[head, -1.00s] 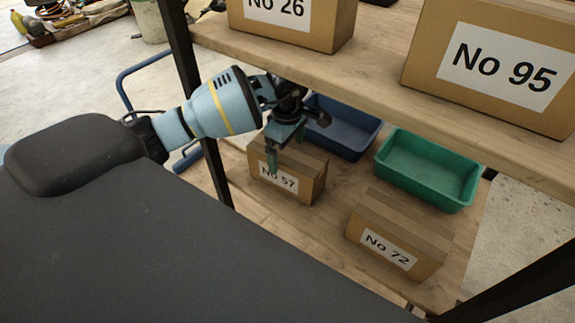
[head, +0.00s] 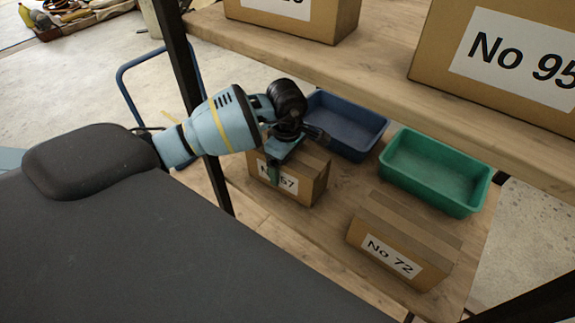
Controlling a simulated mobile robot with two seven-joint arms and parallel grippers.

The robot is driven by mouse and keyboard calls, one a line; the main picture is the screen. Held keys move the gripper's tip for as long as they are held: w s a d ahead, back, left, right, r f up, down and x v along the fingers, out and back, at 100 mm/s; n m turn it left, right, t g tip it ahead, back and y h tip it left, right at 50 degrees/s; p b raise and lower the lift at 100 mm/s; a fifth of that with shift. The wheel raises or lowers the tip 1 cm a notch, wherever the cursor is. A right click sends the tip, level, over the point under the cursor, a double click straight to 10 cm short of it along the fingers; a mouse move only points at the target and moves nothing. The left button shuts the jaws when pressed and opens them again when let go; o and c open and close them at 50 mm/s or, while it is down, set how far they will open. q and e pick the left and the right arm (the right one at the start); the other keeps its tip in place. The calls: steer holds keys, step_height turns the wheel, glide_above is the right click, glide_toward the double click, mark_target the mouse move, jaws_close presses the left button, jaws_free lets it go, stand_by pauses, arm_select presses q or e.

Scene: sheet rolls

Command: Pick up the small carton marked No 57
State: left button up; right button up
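The small carton marked No 57 (head: 303,186) stands upright on the lower wooden shelf, at its left end. Its white label faces me and is partly covered. My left gripper (head: 275,176) comes in from the left and is at this carton. One teal finger hangs down in front of the labelled face. The gripper body hides part of the carton's top, and the other finger cannot be made out clearly. I cannot tell whether the finger touches the carton. My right gripper is not in view.
The carton marked No 72 (head: 402,248) stands to the right on the lower shelf (head: 300,232). A blue bin (head: 345,125) and a green bin (head: 437,172) stand behind. The upper shelf (head: 400,85), bearing larger cartons, hangs over them. A dark post (head: 182,75) stands left.

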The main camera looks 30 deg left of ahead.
arm_select(q)
steer(key=c, duration=1.5)
steer(key=shift+c, duration=0.4)
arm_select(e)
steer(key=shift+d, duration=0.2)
arm_select(q)
steer(key=shift+r, duration=0.15)
